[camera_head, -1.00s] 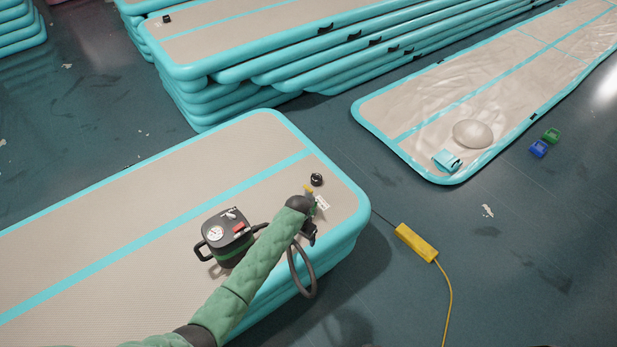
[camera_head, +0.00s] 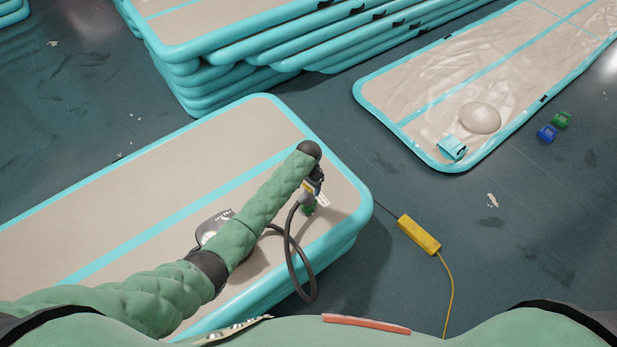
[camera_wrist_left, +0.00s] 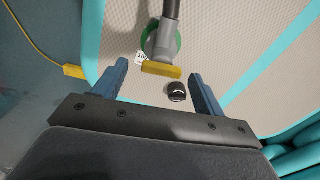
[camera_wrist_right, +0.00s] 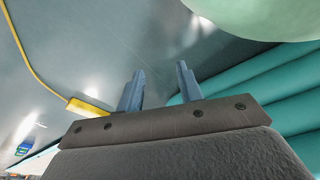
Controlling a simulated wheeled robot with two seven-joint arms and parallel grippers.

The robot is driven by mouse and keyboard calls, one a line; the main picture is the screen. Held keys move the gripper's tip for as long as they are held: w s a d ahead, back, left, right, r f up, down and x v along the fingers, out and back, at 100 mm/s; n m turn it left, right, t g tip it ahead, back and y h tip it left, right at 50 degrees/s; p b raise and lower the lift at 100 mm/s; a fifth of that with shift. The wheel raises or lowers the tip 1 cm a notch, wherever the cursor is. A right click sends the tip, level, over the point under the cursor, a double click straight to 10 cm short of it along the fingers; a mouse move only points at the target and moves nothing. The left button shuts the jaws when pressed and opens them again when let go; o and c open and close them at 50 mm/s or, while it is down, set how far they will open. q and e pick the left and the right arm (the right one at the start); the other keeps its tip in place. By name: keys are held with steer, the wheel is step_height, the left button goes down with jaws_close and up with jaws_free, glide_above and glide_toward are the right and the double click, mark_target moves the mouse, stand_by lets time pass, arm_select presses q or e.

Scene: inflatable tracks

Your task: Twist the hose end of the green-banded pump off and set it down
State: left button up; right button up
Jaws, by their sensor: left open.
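The green-banded pump (camera_head: 213,228) sits on the near track (camera_head: 120,192), mostly hidden behind my left forearm in the head view. Its grey hose (camera_head: 305,270) loops over the track's edge and back to the hose end (camera_head: 308,206). In the left wrist view the hose end (camera_wrist_left: 160,45) is a grey fitting with a green ring and a yellow bar. My left gripper (camera_head: 315,185) is open above it, the yellow bar between the fingertips (camera_wrist_left: 158,71) in the picture; contact cannot be told. My right gripper (camera_wrist_right: 160,77) is open and empty in its wrist view.
A black cap (camera_wrist_left: 177,91) lies on the track near the hose end. A yellow box (camera_head: 418,235) with a cable lies on the floor to the right. Stacked tracks (camera_head: 230,75) stand behind, and a wrinkled track (camera_head: 440,95) lies at back right.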

mark_target(305, 197)
arm_select(q)
step_height(305, 197, down, 2)
steer(key=shift+w+f, duration=0.15)
steer(key=shift+f, duration=0.1)
steer(key=shift+f+p, duration=0.3)
steer(key=shift+f, duration=0.45)
arm_select(e)
steer(key=shift+d+f, duration=0.35)
steer(key=shift+f, duration=0.2)
